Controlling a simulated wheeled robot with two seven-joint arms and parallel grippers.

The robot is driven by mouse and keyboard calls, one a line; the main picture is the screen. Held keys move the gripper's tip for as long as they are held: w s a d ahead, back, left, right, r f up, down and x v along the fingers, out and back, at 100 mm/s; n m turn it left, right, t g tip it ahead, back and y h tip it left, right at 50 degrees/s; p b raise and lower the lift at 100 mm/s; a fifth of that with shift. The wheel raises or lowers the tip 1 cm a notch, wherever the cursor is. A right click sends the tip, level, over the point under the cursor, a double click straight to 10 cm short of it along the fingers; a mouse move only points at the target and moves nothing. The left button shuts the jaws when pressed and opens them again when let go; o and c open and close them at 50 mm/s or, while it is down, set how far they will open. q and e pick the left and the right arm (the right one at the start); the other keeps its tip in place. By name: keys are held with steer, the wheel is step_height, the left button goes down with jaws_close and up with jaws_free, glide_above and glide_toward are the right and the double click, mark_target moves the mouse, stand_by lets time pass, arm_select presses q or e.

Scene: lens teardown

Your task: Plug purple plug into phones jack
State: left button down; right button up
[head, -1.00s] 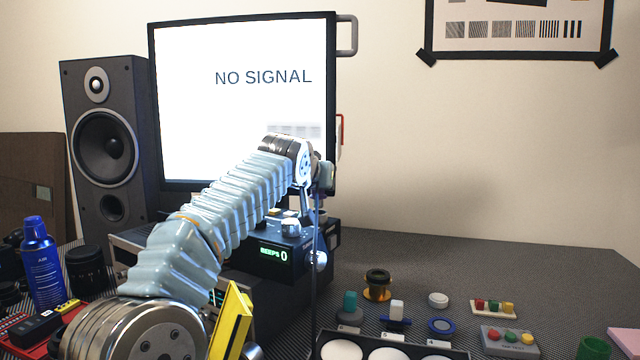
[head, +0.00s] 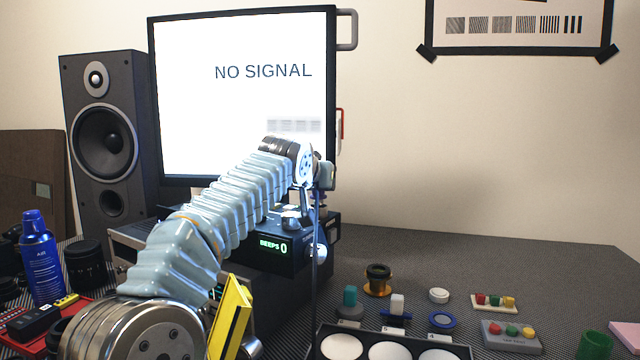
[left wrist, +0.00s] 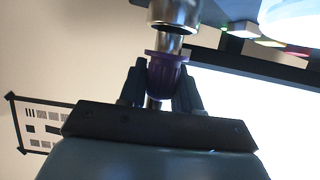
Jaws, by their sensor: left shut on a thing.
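My left gripper (left wrist: 162,88) is shut on the purple plug (left wrist: 166,72), which sits between its two dark fingers in the left wrist view. A narrower metal barrel (left wrist: 168,44) extends from the plug toward a wider silver metal collar (left wrist: 175,14). The barrel lines up closely with the collar and seems to meet it; I cannot tell how deep it goes. In the head view my left gripper (head: 310,194) is at the black box with the green "BEEPS 0" display (head: 273,245). The phones jack and plug are mostly hidden there. My right gripper is out of view.
A monitor (head: 240,110) reading "NO SIGNAL" stands behind the box, with a speaker (head: 104,140) to its left. A thin dark cable (head: 316,285) hangs down in front. A black tray (head: 455,353) and several small parts lie at right. The table behind them is clear.

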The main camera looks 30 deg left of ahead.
arm_select(q)
steer(key=shift+f+b, duration=0.75)
steer(key=shift+f, duration=0.15)
stand_by(0.3)
steer(key=c, duration=0.7)
jaws_free()
steer(key=shift+s+r, duration=0.15)
steer(key=shift+s, duration=0.25)
steer(key=shift+b+v, duration=1.35)
steer(key=shift+v, duration=5.15)
